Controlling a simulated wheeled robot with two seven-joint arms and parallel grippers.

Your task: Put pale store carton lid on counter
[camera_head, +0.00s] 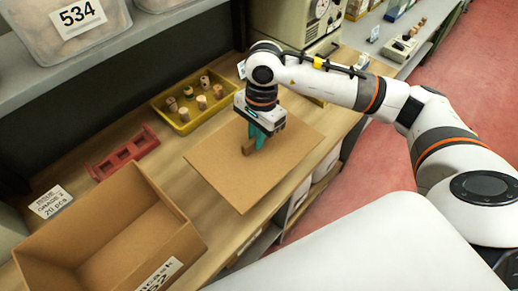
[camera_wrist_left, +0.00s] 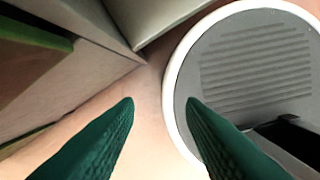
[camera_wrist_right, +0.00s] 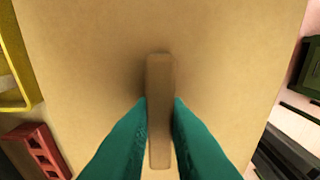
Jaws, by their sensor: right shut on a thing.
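The carton lid (camera_head: 240,178) is a flat tan cardboard sheet with a raised bar handle (camera_wrist_right: 159,85) in its middle. My right gripper (camera_head: 257,141) is above the lid, with its teal fingers shut on the handle, one on each side. In the right wrist view the lid (camera_wrist_right: 215,60) fills most of the picture. Whether the lid touches the counter (camera_head: 165,165) or hangs just above it is hard to tell. An open tan carton (camera_head: 125,225) stands at the lower left, with no lid on it. My left gripper (camera_wrist_left: 160,105) is open and empty, away from the counter.
A yellow tray (camera_head: 190,128) with several corks lies behind the lid. A red rack (camera_head: 122,150) and a white label card (camera_head: 50,202) are left of it. A beige machine (camera_head: 298,22) stands at the back. The lid's right side reaches the counter's front edge.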

